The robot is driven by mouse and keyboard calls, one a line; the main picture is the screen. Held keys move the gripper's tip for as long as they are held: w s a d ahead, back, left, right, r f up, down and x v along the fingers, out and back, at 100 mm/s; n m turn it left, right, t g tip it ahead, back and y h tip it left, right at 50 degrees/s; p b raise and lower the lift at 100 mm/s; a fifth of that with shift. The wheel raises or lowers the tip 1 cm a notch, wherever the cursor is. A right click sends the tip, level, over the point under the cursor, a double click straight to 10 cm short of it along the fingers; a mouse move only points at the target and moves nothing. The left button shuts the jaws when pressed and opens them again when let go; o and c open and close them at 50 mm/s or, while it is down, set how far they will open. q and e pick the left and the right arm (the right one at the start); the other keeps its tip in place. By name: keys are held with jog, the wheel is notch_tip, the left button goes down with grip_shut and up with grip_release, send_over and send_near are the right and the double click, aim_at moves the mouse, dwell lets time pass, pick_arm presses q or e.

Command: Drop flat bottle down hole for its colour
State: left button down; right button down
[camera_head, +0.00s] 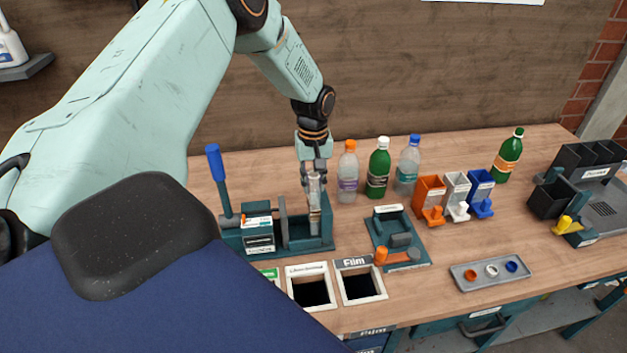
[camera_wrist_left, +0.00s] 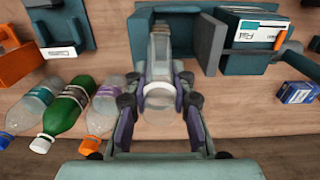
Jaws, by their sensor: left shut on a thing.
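My left gripper (camera_head: 315,168) points down at the back of the teal press (camera_head: 300,246) and is shut on a clear flat bottle (camera_head: 314,205). The bottle hangs upright, its lower end over or in the press; I cannot tell if it touches. In the left wrist view, the fingers (camera_wrist_left: 160,105) close on the pale clear bottle (camera_wrist_left: 160,72) from both sides. Two framed square holes lie in the table's front edge: one with a white label (camera_head: 311,291), one labelled "Film" (camera_head: 360,284). A green label (camera_head: 270,274) shows beside them, its hole hidden by my body. My right gripper is out of view.
Capped bottles stand behind: clear with orange cap (camera_head: 348,175), green with white cap (camera_head: 379,170), clear with blue cap (camera_head: 408,168). Orange, white and blue bins (camera_head: 430,197), a teal fixture (camera_head: 397,238) and a cap tray (camera_head: 490,270) stand right. A blue lever (camera_head: 217,175) rises left.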

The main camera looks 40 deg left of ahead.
pick_arm(q)
jog(key=shift+w+r+p, duration=0.1)
jog(key=shift+r+p, duration=1)
jog(key=shift+p, duration=0.05)
jog(key=shift+r, duration=1.8)
jog(key=shift+r, duration=2.95)
